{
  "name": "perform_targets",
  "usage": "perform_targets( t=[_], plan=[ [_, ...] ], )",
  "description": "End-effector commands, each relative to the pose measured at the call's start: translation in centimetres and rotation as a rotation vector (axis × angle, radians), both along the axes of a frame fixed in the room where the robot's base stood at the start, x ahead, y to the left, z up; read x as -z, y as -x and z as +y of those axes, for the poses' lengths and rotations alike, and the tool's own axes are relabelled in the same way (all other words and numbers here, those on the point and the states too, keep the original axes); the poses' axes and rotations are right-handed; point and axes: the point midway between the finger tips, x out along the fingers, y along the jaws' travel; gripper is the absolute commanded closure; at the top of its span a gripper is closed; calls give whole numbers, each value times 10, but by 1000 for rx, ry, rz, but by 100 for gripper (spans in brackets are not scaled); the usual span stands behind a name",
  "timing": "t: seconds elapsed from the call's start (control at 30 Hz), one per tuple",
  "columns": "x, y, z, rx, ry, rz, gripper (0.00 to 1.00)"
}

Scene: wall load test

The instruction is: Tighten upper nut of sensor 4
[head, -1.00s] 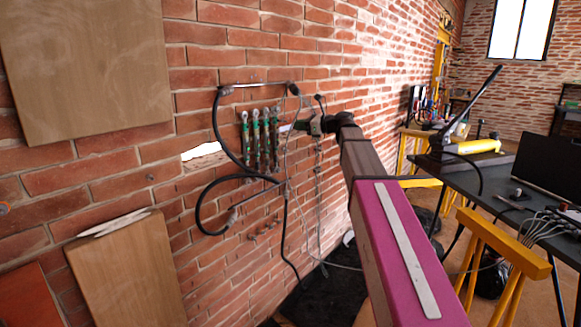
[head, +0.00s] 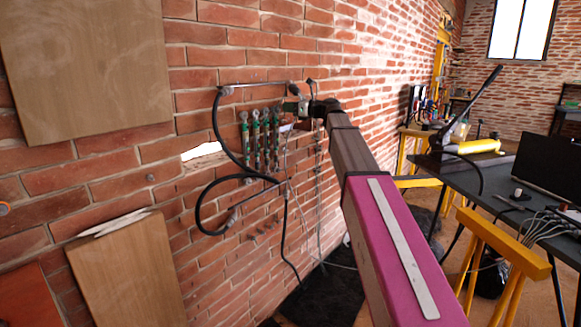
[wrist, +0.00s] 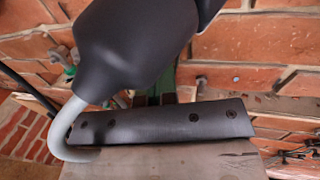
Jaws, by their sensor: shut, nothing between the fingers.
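Several green upright sensors (head: 255,140) hang side by side on the brick wall in the head view. I cannot tell which is sensor 4; the rightmost one (head: 276,140) stands closest to my gripper. Their upper nuts are too small to make out. My gripper (head: 297,105) is shut and empty, near the wall, just right of the sensors' upper ends.
Black cables (head: 203,205) loop left of and below the sensors, and a thin rod (head: 258,85) runs above them. Wooden boards (head: 85,65) are on the left. A dark table (head: 500,185) with yellow trestles stands at the right.

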Motion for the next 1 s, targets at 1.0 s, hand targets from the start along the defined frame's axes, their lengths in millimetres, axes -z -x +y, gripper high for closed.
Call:
perform_targets(
  t=[1.0],
  plan=[
    [2,-6,14,0,0,-1,100]
  ],
)
